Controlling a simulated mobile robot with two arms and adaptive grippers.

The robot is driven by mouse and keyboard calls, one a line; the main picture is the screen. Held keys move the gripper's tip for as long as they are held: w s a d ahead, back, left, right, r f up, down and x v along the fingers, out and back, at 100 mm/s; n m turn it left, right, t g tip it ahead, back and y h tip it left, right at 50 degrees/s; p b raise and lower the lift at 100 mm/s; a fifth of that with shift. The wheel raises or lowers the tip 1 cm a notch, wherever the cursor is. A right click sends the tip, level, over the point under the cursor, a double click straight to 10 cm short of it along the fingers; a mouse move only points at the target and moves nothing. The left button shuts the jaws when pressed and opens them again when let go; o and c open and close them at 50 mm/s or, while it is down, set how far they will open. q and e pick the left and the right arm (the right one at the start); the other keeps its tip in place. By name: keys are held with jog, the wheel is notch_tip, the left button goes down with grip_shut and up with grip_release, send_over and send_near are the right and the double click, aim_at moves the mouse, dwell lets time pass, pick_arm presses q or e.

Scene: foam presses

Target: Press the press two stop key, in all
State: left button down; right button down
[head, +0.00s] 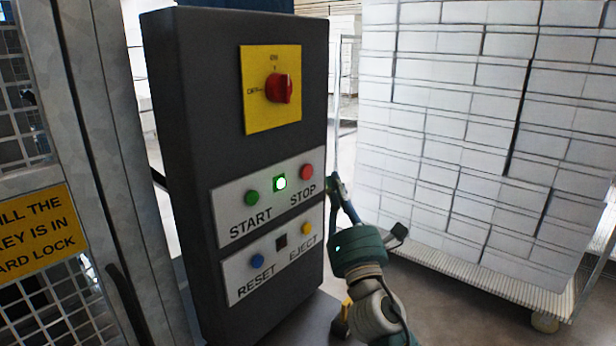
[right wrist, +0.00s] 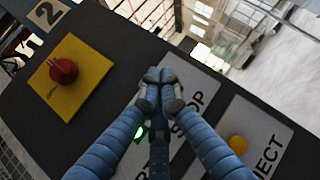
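The dark press control box (head: 235,150) stands upright in the middle of the head view. Its red stop key (head: 307,172) sits above the word STOP, at the right end of the upper white plate. My right gripper (head: 334,182) is just right of this key at the box's right edge. In the right wrist view its fingertips (right wrist: 160,78) are together with nothing seen between them, and they hide the stop key. I cannot tell whether they touch it. A number 2 sign (right wrist: 46,14) shows at the top left there. My left gripper is not in view.
A green start key (head: 252,198) and a lit green lamp (head: 280,183) share the upper plate. Below are a blue reset key (head: 257,262) and yellow eject key (head: 306,228). A red rotary switch (head: 279,88) is above. White stacked blocks (head: 470,130) stand on a cart at right.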

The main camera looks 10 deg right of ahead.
aim_at(307, 172)
jog(key=shift+w+a+b, duration=0.5)
jog(key=shift+w+a, duration=0.6)
jog(key=shift+w, duration=0.3)
jog(key=shift+w+a, duration=0.1)
dwell(0.4)
jog(key=shift+w+a, duration=0.2)
jog(key=shift+w, duration=0.05)
jog(key=shift+w+a+b, duration=0.2)
jog(key=shift+w+b, duration=0.1)
dwell(0.8)
jog(key=shift+s+d, duration=0.1)
jog(key=shift+s, duration=0.05)
jog(key=shift+s+d+p, duration=0.35)
jog(key=shift+s, duration=0.15)
dwell(0.3)
